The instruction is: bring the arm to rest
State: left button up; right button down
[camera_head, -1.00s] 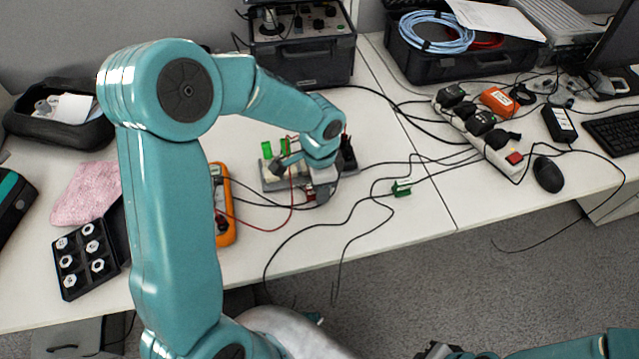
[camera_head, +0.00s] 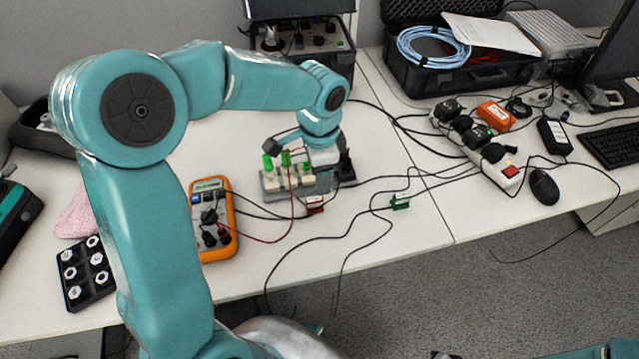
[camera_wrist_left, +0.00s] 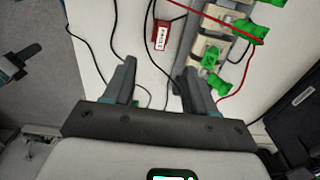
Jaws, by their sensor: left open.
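My left arm (camera_head: 150,220) rises from the bottom of the head view, bends at a high elbow and reaches right over the table. Its wrist is above a grey test fixture (camera_head: 268,184) with green clips. My left gripper is mostly hidden there. In the left wrist view my left gripper (camera_wrist_left: 158,68) is open, its two fingers apart with nothing between them. The fixture (camera_wrist_left: 208,48) lies just beyond the right finger, and a red labelled block (camera_wrist_left: 162,36) lies ahead. My right arm (camera_head: 600,352) shows only at the bottom right edge, its gripper not clear.
A dark instrument case (camera_head: 325,58) is behind. A power strip (camera_head: 475,152), a mouse (camera_head: 544,187) and an open case (camera_head: 460,75) are right. The front middle of the table holds only cables.

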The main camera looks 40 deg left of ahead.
pick_arm(q)
notch_tip(320, 180, up, 2)
jog(key=shift+r, duration=0.15)
jog(key=shift+s, duration=0.15)
dwell(0.5)
